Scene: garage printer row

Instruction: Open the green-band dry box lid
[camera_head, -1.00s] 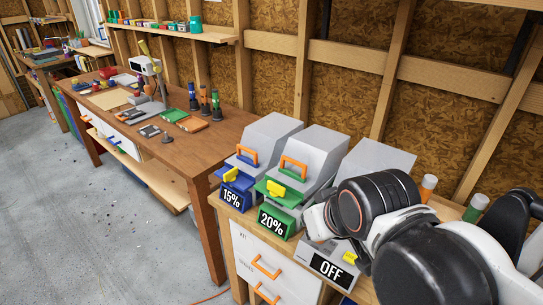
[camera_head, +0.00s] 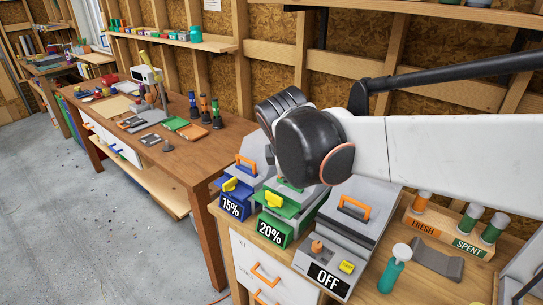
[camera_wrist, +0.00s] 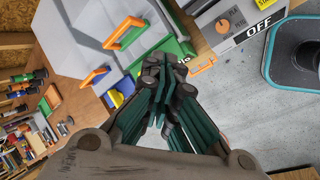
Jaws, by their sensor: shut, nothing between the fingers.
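The green-band dry box (camera_head: 271,228), marked 20%, stands on the cabinet between the blue-band box and the OFF box. Its yellow latch (camera_head: 273,200) shows at the front. My arm covers most of its lid and handle in the head view. In the wrist view its grey lid carries an orange handle (camera_wrist: 122,32) and has a green band (camera_wrist: 179,48) along the front. The lid looks closed. My gripper (camera_wrist: 163,78) is shut and empty, its fingertips over the front of this box and partly hiding its label. Whether they touch it I cannot tell.
The blue-band box (camera_head: 234,206), marked 15%, stands close on the left. The OFF box (camera_head: 322,272) stands on the right with an orange handle and knob. A teal bottle (camera_head: 394,271) and the FRESH/SPENT rack (camera_head: 446,232) are further right. A workbench (camera_head: 180,160) is behind left.

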